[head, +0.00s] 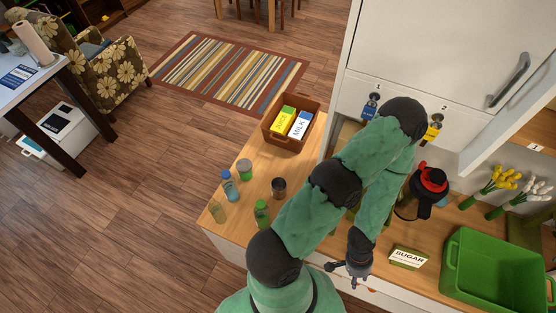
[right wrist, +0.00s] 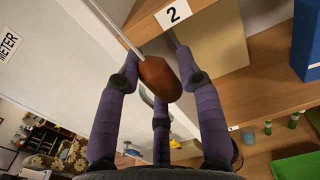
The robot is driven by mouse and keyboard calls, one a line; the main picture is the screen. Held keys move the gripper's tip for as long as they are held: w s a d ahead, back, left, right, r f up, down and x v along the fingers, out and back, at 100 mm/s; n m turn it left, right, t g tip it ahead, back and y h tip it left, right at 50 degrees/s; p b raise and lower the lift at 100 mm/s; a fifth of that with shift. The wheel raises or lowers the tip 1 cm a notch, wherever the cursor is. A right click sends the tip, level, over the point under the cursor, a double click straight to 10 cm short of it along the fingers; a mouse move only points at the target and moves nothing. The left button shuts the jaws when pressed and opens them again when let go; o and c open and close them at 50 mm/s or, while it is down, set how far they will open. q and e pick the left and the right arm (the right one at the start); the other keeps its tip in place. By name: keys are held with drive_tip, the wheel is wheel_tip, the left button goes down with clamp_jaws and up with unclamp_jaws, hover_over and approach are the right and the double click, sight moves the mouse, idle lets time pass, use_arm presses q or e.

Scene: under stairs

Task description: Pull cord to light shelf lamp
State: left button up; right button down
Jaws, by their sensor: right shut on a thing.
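In the right wrist view an orange-brown pull knob (right wrist: 160,80) hangs on a thin pale cord (right wrist: 117,32) that leaves the view at top left. My right gripper (right wrist: 158,82) is shut on the knob, with purple fingers on both sides and one below. The lamp cannot be made out in either view. In the head view one green arm of mine folds over the counter, and its small dark gripper (head: 350,270) is at the counter's front edge. The cord and knob do not show there.
The wooden counter (head: 245,210) bears bottles, a juice-and-milk box (head: 284,143), a dark red-topped jug (head: 422,193), a sugar box (head: 409,256) and a green crate (head: 490,275). A white cabinet (head: 430,50) stands behind. A board labelled 2 (right wrist: 174,14) is near the knob.

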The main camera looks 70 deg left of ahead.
drive_tip(key=shift+f+b, duration=1.45)
drive_tip(key=shift+r, duration=0.15)
drive_tip(key=shift+r+p, duration=1.25)
drive_tip(key=shift+p, duration=0.1)
drive_tip(key=c, duration=1)
unclamp_jaws()
drive_tip(key=o, duration=0.4)
drive_tip(key=shift+d, duration=0.1)
drive_tip(key=shift+w+d, duration=0.15)
drive_tip(key=shift+w, duration=0.05)
